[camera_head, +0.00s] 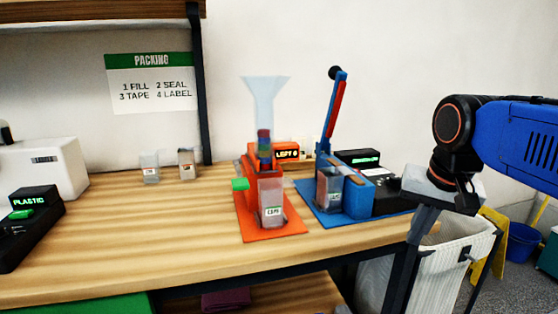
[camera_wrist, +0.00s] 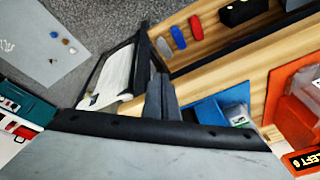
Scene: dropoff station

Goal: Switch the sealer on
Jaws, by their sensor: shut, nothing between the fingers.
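A blue lever press (camera_head: 357,199), which looks like the sealer, stands on a blue base plate at the right of the bench. Its red and blue lever (camera_head: 335,108) with a black knob points up. A clear cup (camera_head: 329,188) sits in it. A black box (camera_head: 392,197) with a small lit green display (camera_head: 366,160) is beside and behind it; I cannot make out a switch. My gripper (camera_head: 424,222) is to the right of the press, pointing down, apart from it. In the wrist view, the fingers (camera_wrist: 162,97) are shut and empty; part of the blue plate (camera_wrist: 204,114) shows.
An orange filling station (camera_head: 268,187) with a funnel and a "LEFT" display stands left of the press. Two small cups (camera_head: 150,168) are at the back. A black "PLASTIC" unit (camera_head: 28,228) is far left. A white bin (camera_head: 455,256) stands beyond the bench's right end. The bench front is clear.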

